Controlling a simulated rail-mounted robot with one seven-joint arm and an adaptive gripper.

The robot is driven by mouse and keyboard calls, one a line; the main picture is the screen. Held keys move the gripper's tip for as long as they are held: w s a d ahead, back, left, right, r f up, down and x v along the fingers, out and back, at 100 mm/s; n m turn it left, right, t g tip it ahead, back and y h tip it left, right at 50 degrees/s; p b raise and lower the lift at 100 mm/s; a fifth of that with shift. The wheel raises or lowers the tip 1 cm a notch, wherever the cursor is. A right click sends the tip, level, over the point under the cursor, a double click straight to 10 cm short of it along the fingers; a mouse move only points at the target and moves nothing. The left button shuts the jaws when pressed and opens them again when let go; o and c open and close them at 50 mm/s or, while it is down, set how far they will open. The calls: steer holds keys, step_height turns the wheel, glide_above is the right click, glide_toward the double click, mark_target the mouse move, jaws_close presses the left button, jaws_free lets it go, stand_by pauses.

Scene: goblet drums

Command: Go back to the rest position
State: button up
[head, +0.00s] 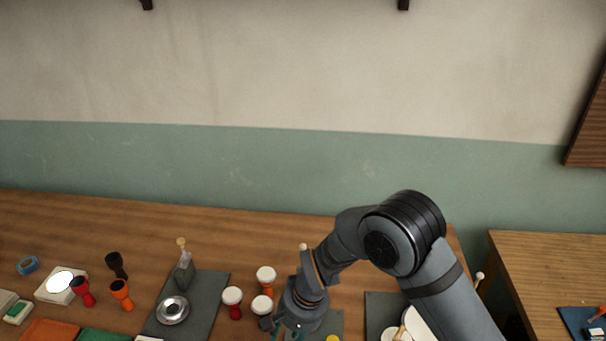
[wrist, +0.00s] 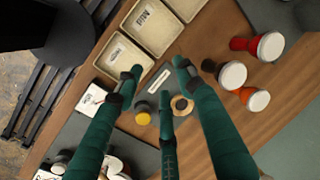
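My gripper (wrist: 160,84) has several long teal fingers. They are spread apart with nothing held between them, above a grey mat and the trays. In the head view my gripper (head: 298,332) is low at the bottom edge, partly cut off, just right of the white-topped goblet drums. Of these drums, a red one (wrist: 262,45), a dark one (wrist: 228,74) and an orange one (wrist: 253,97) stand right of the fingers in the wrist view, apart from them. In the head view, a black drum (head: 116,265), an orange drum (head: 121,294) and a red drum (head: 82,291) are at the left.
Two labelled beige trays (wrist: 122,58) (wrist: 150,24) lie beyond the fingertips. A yellow-topped piece (wrist: 143,118) and a ring (wrist: 182,104) are below the fingers. A metal dish (head: 173,310) sits on a dark mat (head: 208,284). The table's back strip is clear.

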steer(key=shift+s+d+r+p, duration=0.25)
steer(key=shift+s+r+p, duration=0.3)
steer(key=shift+r, duration=0.25)
steer(key=shift+s+d, duration=0.1)
steer(key=shift+s, duration=0.05)
